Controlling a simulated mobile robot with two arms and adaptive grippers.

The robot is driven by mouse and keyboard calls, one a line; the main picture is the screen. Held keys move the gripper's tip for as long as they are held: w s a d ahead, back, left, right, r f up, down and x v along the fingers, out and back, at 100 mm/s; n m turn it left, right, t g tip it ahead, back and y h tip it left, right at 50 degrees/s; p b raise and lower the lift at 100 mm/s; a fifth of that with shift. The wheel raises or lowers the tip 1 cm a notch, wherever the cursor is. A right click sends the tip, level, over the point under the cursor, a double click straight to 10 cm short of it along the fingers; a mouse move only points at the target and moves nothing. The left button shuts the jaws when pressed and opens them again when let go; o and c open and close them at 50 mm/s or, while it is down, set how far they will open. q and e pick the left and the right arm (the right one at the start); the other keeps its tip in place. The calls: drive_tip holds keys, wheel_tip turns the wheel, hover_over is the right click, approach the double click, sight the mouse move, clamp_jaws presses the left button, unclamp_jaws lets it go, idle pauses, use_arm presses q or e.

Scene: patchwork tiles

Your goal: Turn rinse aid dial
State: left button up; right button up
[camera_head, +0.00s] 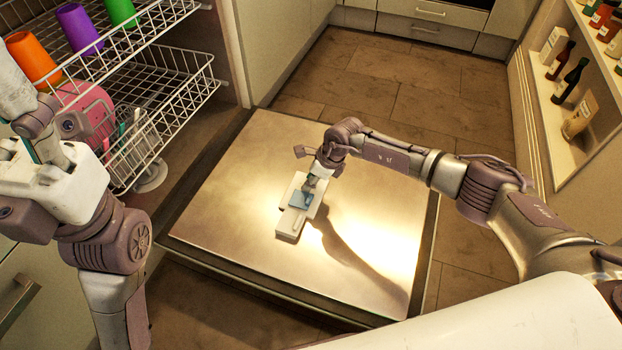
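The open dishwasher door (235,190) lies flat like a metal shelf. A pale dispenser unit (289,224) sits near its middle, with a small blue-grey part (301,200) on it. My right gripper (309,187) points down at the dispenser, right at the far side of the blue-grey part. Its fingers are small and partly hidden by my wrist, so I cannot tell their opening or whether they touch. I cannot make out a separate rinse aid dial. My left arm stands at the left edge, and its gripper is not visible.
Wire racks (165,95) are pulled out at the upper left, with orange (33,58), purple (78,29) and green (121,12) cups and a pink dish (88,112). A shelf with bottles (570,80) stands at the right. The door around the dispenser is clear.

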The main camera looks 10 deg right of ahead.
drive_tip(key=v, duration=0.8)
idle(0.4)
